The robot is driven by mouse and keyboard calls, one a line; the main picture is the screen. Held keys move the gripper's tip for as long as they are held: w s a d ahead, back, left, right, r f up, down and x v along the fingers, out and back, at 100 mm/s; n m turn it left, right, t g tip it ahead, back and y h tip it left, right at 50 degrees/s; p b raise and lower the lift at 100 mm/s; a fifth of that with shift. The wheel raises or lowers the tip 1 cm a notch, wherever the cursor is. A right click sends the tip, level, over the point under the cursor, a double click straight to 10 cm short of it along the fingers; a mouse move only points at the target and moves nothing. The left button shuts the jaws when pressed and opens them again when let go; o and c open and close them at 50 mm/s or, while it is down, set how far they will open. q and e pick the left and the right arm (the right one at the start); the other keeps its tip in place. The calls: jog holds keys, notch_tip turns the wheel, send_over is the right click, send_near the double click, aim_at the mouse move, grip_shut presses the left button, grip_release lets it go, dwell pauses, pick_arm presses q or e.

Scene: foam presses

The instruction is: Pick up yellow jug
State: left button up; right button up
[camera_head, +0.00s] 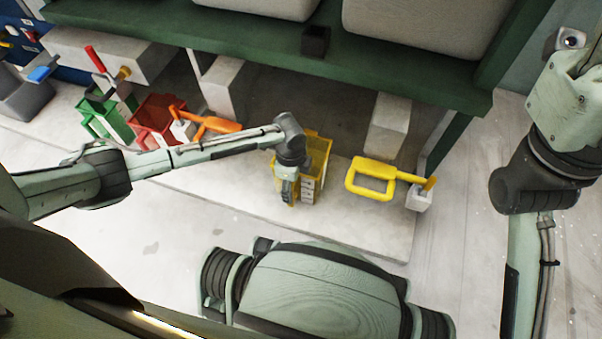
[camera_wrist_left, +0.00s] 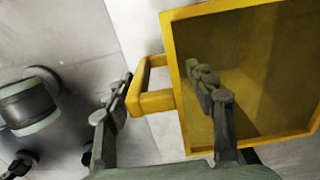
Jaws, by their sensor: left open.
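The yellow jug (camera_head: 321,150) stands upright on the pale slab below the green press. In the left wrist view the jug (camera_wrist_left: 178,60) is an open-topped box with a loop handle (camera_wrist_left: 152,102) on its left side. My left gripper (camera_head: 288,190) is at the near left side of the jug and partly hides it. In the wrist view the left gripper (camera_wrist_left: 160,75) is open. One finger is left of the handle and the other overlaps the jug's opening. Whether the fingers touch it, I cannot tell. My right arm shows at the right, its gripper out of view.
A yellow lever handle (camera_head: 372,181) sticks out right of the jug. A red jug (camera_head: 152,112), a green jug (camera_head: 103,123) and an orange handle (camera_head: 212,125) are at the left, near my left arm. The green press frame (camera_head: 270,38) overhangs behind. The floor in front is clear.

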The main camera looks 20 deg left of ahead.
pick_arm(q)
jog(key=c, duration=1.2)
